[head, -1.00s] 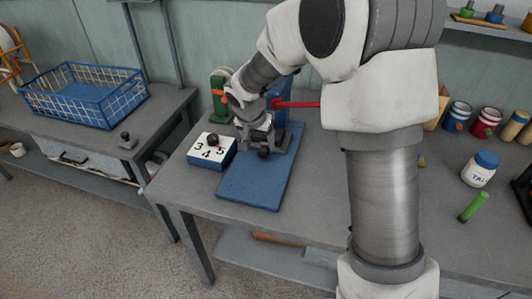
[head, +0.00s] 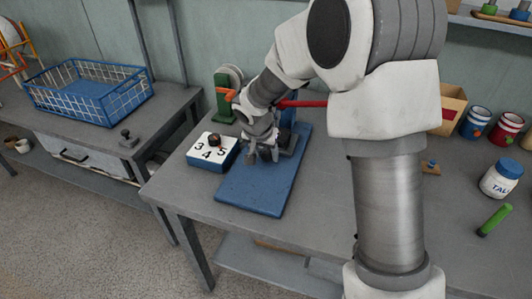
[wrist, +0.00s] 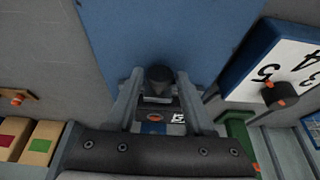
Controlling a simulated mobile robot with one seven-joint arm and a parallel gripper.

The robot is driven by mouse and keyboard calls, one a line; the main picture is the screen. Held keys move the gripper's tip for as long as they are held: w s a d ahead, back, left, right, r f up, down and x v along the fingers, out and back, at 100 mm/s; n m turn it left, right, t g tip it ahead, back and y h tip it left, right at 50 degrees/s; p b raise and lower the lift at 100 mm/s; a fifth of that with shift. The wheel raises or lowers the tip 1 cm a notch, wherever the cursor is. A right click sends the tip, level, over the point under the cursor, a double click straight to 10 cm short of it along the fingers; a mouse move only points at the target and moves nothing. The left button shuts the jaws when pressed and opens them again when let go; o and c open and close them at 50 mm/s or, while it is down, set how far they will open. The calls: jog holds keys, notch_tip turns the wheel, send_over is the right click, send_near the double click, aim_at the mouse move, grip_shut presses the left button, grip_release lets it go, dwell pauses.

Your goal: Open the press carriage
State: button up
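The press has a blue base plate (head: 262,187), a red lever (head: 302,103) and a dark grey carriage block (head: 288,143) at the plate's back end. In the wrist view, a dark round knob (wrist: 160,75) on the carriage stands between the two grey fingers of my gripper (wrist: 160,92). The fingers are apart, with a gap on each side of the knob. In the head view, my gripper (head: 262,152) points down over the back of the plate and hides the knob.
A blue box with numbered white top (head: 212,150) stands close left of the plate. A green stand (head: 223,108) is behind it. The blue plate's front part is clear.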

grip_shut()
dwell(1.1)
